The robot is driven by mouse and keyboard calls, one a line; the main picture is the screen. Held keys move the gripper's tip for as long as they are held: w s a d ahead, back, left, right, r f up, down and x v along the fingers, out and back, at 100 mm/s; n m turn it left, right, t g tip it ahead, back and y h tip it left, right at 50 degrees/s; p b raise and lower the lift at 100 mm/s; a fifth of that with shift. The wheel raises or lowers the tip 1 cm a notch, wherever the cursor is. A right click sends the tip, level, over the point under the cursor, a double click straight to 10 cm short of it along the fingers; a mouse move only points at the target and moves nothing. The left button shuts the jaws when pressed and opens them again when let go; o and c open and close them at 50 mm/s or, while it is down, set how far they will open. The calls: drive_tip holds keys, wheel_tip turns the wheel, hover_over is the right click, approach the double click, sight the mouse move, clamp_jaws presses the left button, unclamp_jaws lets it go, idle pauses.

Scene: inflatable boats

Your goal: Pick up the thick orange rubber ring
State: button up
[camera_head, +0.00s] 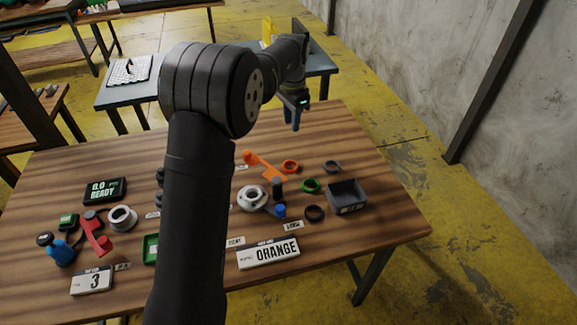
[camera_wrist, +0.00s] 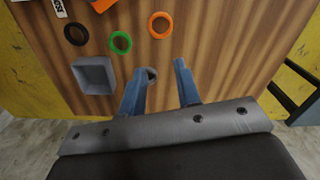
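The orange ring (camera_head: 290,171) lies flat on the wooden table, right of an orange tool (camera_head: 262,163). In the wrist view the orange ring (camera_wrist: 160,36) lies near the top edge, beyond the fingertips, with wood showing through its hole. My gripper (camera_head: 294,125) is above the table's far side, apart from the ring. In the wrist view my gripper (camera_wrist: 164,68) has its two blue fingers spread with nothing held between them. A grey ring (camera_head: 332,162) lies right of the orange one. My left finger partly hides it in the wrist view.
A green ring (camera_head: 310,191), a dark ring (camera_head: 314,219) and a grey bin (camera_head: 347,202) are nearby. A white ring part (camera_head: 243,199) and blue piece (camera_head: 280,211) lie left. My arm hides the table's middle. Bare wood lies right of the orange ring in the wrist view.

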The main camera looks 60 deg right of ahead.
drive_tip(key=s+n, duration=0.1)
drive_tip(key=n, duration=1)
hover_over(297, 165)
drive_tip(key=f, duration=1.2)
drive_tip(key=shift+d, duration=0.2)
drive_tip(key=shift+a+f, duration=0.15)
drive_tip(key=shift+f, duration=1.25)
drive_tip(key=shift+a+f, duration=0.15)
drive_tip(key=shift+f, duration=1.2)
drive_tip(key=shift+c, duration=0.2)
clamp_jaws()
